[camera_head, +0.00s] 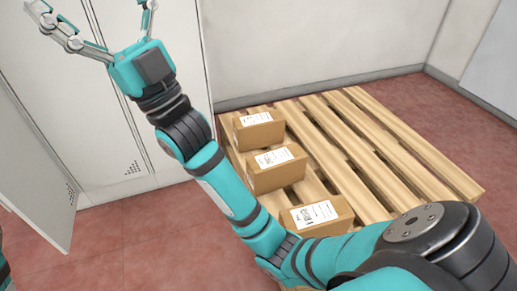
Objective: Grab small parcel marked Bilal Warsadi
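Three small brown cardboard parcels lie on a wooden pallet (400,150). The far parcel (262,136), the middle parcel (278,178) and the near parcel (330,227) each carry a white label. The names on the labels are too small to read, so I cannot tell which is marked Bilal Warsadi. My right arm crosses the view from the lower right and hides part of the near parcel and the pallet. My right gripper (92,6) is raised at the upper left, away from the parcels, with its fingers spread wide and empty. My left gripper is out of view.
Grey metal lockers (100,130) stand at the left, behind my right gripper. A locker door (30,180) stands open at the left edge. A pale wall (320,45) is behind the pallet. Red tiled floor (130,245) shows clear at the lower left.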

